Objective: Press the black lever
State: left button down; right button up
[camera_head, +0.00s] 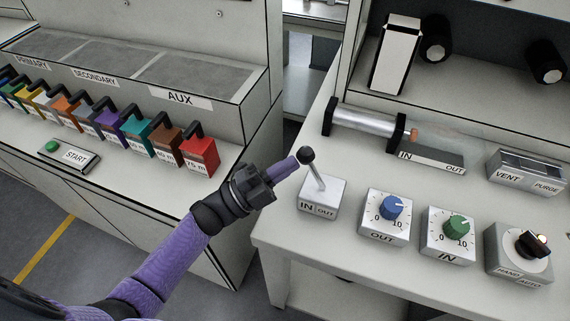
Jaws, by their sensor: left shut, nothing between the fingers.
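The black lever (307,155) is a black ball knob on a thin metal rod. It stands on a white box (319,195) labelled IN and OUT, at the front left corner of the right-hand bench. The rod leans a little to the left. My left gripper (297,160) reaches in from the lower left with its fingers shut and empty. Its fingertips are right at the left side of the knob; I cannot tell whether they touch it. My right gripper is not in view.
Right of the lever box stand a blue dial (391,208), a green dial (457,227) and a black rotary switch (533,244). A metal cylinder (365,122) lies behind. The left bench holds a START button (53,146) and several coloured blocks. A gap separates the benches.

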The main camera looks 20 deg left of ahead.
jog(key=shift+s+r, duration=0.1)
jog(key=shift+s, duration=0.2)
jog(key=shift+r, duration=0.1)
